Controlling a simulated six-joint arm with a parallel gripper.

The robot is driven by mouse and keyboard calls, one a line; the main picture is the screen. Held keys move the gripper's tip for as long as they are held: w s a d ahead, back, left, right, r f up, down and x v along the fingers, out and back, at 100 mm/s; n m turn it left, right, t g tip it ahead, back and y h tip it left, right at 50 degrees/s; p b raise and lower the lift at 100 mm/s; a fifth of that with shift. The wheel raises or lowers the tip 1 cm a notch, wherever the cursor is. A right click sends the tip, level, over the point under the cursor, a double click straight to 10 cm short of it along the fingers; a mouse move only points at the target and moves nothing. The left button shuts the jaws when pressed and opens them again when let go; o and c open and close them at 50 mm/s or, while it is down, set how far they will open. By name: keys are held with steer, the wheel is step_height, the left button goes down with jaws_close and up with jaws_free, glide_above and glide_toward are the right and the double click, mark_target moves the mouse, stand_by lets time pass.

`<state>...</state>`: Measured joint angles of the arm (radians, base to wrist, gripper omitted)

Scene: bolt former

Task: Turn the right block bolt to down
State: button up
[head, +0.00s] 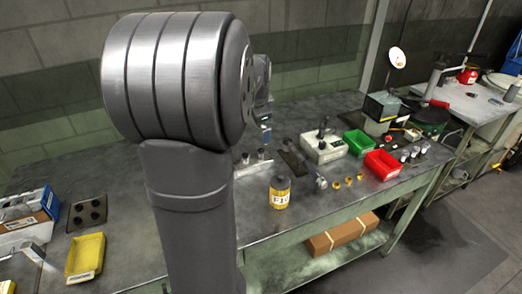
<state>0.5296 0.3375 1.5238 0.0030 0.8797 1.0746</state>
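My arm's large grey joint fills the left centre of the head view and hides much of the bench behind it. Part of my wrist shows at its right edge, with a small metallic end, probably my gripper (266,124), pointing down over the bench. Its fingers are too small and covered to tell open from shut. Below it, small dark upright parts stand on a light metal strip (254,167). A dark plate with an upright pin (290,156) lies just to the right. I cannot tell which of these is the right block bolt, or its position.
A grey-white box with a black lever (322,146), a green bin (358,143) and a red bin (382,165) stand to the right. A yellow-labelled bottle (280,192) and brass rings (335,185) are near the front. A yellow tray (85,257) lies at left.

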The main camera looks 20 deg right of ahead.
steer(key=shift+v, duration=0.9)
